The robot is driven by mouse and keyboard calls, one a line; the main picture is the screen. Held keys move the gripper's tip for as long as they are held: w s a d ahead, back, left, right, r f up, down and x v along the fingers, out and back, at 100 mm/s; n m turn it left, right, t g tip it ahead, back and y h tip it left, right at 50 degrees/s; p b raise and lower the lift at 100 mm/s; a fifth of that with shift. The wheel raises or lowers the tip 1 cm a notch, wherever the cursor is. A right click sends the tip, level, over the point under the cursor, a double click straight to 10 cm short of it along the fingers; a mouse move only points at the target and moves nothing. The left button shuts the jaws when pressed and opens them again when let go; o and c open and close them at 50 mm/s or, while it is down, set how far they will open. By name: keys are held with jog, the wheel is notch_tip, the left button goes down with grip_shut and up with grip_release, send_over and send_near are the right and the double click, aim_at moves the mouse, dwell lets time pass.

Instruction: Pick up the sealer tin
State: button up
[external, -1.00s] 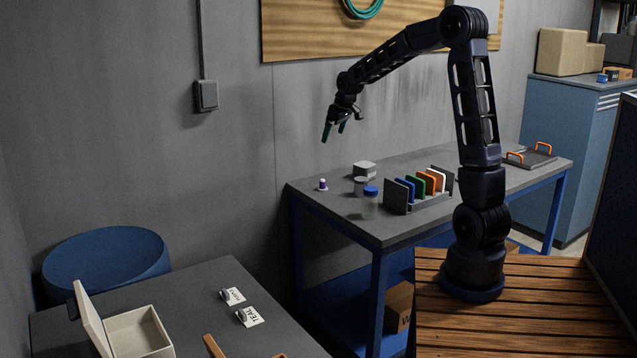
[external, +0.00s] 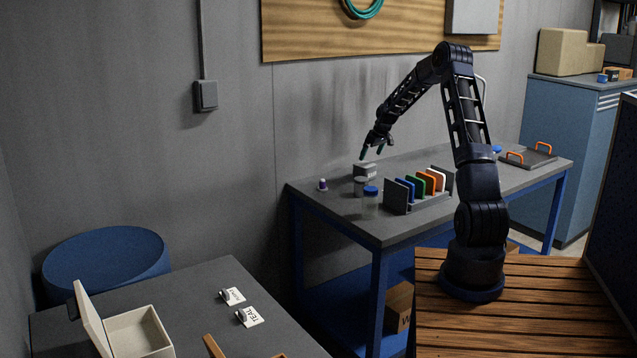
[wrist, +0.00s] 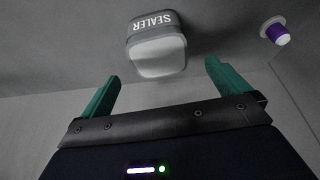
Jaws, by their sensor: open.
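The sealer tin (wrist: 157,50) is a small pale grey block-like tin with rounded corners and a dark band lettered SEALER. In the wrist view it is beyond the fingertips, between their lines and a little left of the picture's middle. In the external view the tin (external: 366,171) stands on the grey workbench (external: 335,205) near its back edge. My gripper (external: 371,152) is open and empty just above the tin, apart from it. Its two green fingers also show in the wrist view (wrist: 162,72), spread wider than the tin.
A small purple-and-white item (external: 322,185) sits to the left. A rack of coloured panels (external: 420,190) is to the right. The wall is behind.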

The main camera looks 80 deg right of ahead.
aim_at(365, 164)
jog(key=x, duration=0.5)
jog(key=shift+d+x, duration=0.1)
jog(key=shift+x, duration=1.2)
jog(key=shift+d+x, duration=0.15)
jog(key=shift+x, duration=1.15)
jog(key=shift+w+r, duration=0.1)
jog(key=shift+r, duration=0.05)
jog(key=c, duration=1.3)
jog(key=shift+o, duration=0.2)
jog(key=shift+r, duration=0.1)
